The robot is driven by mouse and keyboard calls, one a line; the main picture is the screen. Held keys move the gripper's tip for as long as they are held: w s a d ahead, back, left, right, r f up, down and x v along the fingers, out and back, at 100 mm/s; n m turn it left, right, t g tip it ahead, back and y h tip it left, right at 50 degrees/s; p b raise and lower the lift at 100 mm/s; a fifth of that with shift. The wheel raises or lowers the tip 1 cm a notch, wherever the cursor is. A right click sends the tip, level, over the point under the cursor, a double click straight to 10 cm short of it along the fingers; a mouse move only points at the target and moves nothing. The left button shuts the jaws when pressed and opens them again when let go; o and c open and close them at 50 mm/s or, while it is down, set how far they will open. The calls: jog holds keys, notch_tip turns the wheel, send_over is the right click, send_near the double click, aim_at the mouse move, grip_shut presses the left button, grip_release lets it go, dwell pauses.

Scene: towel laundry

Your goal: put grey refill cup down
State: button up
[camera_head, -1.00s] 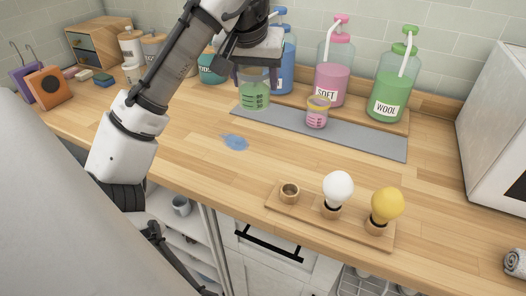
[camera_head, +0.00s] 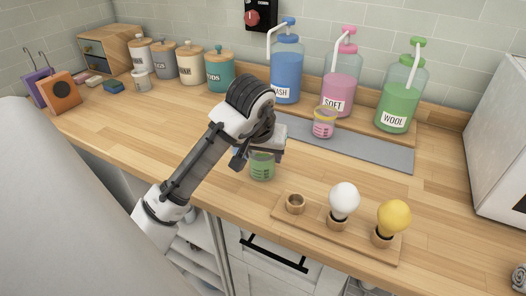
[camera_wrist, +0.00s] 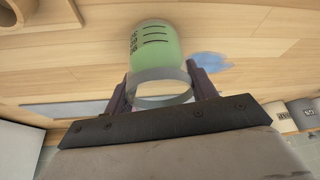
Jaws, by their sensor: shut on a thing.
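The grey refill cup (camera_head: 262,168) is a clear measuring cup with green liquid and black marks. Its grey rim shows in the wrist view (camera_wrist: 160,76). My gripper (camera_head: 261,152) is shut on the cup near its rim, with one finger on each side (camera_wrist: 160,92). The cup is upright over the wooden counter (camera_head: 150,125), in front of the grey mat (camera_head: 362,150) and behind the wooden bulb-brush board. I cannot tell whether its base touches the counter.
A pink cup (camera_head: 324,123) stands on the mat. Blue (camera_head: 286,75), pink (camera_head: 339,92) and green (camera_head: 398,100) pump bottles stand behind. The wooden board (camera_head: 317,226) holds white and yellow round-topped things. A blue spill (camera_wrist: 208,60) lies near the cup.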

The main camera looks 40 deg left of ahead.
jog(key=shift+f, duration=0.1)
jog(key=shift+f, duration=0.15)
jog(key=o, duration=1)
jog(key=shift+o, duration=0.2)
jog(key=v, duration=1.2)
jog(key=shift+r+b, duration=0.25)
jog(key=shift+b, duration=0.2)
